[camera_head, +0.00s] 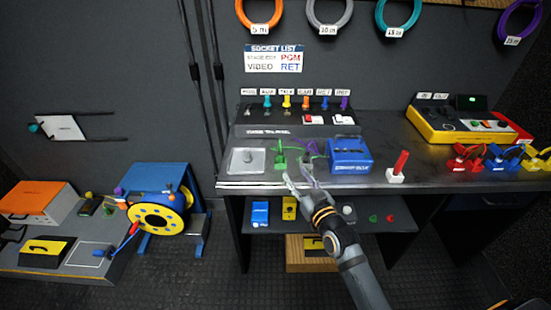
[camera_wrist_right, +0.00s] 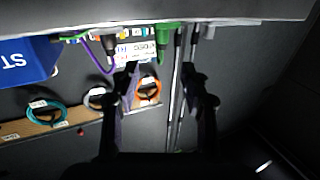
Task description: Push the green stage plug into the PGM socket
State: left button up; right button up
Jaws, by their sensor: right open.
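The green stage plug (camera_head: 280,160) stands on the desk top near its front edge, with a green cable beside it. It also shows in the right wrist view (camera_wrist_right: 165,38), beyond the fingertips and between the two fingers. My right gripper (camera_head: 294,178) is open and empty at the desk's front edge, just in front of the plug; it also shows in the wrist view (camera_wrist_right: 160,72). A dark plug with a purple cable (camera_wrist_right: 108,45) stands beside the green one. The blue box (camera_head: 350,156) is to the right. I cannot make out the PGM socket. My left gripper is out of view.
A grey plate (camera_head: 246,161) lies left of the plugs. A switch panel (camera_head: 285,131) stands behind, under the socket list sign (camera_head: 274,58). A red stick on a white base (camera_head: 398,167) stands right of the blue box. A lower shelf (camera_head: 385,212) holds small items.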

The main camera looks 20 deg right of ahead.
aim_at(282, 157)
jog(key=w, duration=0.4)
jog(key=shift+w+a, duration=0.25)
jog(key=shift+w, duration=0.05)
jog(key=shift+w+b, duration=0.2)
jog(key=shift+b, duration=0.1)
jog(key=w, duration=0.3)
jog(key=w+a, duration=0.1)
jog(key=shift+w+f, duration=0.35)
jog(key=shift+s+r, duration=0.1)
jog(key=shift+c, duration=0.6)
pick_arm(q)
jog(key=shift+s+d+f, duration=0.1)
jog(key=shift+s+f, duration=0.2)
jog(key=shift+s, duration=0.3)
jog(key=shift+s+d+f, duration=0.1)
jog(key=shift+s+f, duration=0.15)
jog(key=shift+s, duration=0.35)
pick_arm(e)
grip_shut()
